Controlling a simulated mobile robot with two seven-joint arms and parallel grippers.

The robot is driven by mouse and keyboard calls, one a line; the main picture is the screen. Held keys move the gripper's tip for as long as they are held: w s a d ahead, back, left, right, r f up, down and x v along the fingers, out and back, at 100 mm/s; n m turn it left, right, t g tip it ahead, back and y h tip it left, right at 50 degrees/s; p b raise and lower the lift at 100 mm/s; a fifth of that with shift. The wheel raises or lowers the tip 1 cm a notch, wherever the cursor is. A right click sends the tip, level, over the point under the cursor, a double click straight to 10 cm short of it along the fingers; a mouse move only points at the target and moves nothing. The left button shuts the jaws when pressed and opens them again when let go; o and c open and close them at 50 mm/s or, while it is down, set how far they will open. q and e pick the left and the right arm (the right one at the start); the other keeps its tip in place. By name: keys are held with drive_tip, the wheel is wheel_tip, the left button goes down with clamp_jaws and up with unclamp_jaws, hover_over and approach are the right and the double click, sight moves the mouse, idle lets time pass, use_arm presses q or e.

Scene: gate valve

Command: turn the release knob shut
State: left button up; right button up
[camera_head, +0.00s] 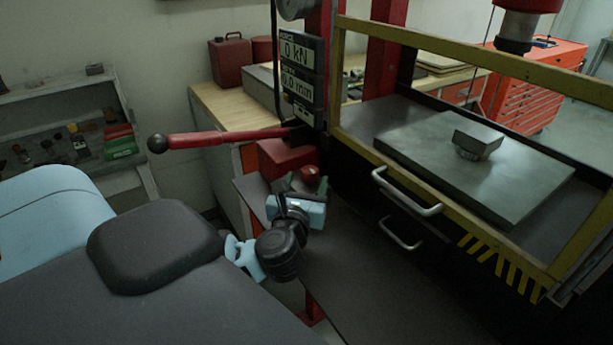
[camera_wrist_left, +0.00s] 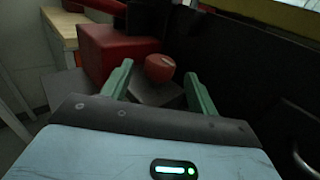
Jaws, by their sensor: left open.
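The release knob (camera_head: 311,172) is a small round red knob at the front of the red pump block (camera_head: 284,157), beside the press. In the left wrist view the knob (camera_wrist_left: 160,68) shows ahead, in the gap between the fingertips, with a pale mark on its face. My left gripper (camera_head: 303,184) is open, with its green fingers pointing at the knob, one on either side in the picture. The left wrist view also shows the open fingers (camera_wrist_left: 158,76). I cannot tell whether they touch the knob. My right gripper is not in view.
A red pump lever (camera_head: 220,138) with a black ball end sticks out left above the block. The yellow press frame (camera_head: 450,46) and two metal handles (camera_head: 408,193) stand to the right. A metal block (camera_head: 478,141) sits on the press plate. A display (camera_head: 297,51) reads 0 kN.

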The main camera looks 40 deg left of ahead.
use_arm(q)
drive_tip(key=shift+x, duration=1.35)
drive_tip(key=c, duration=1)
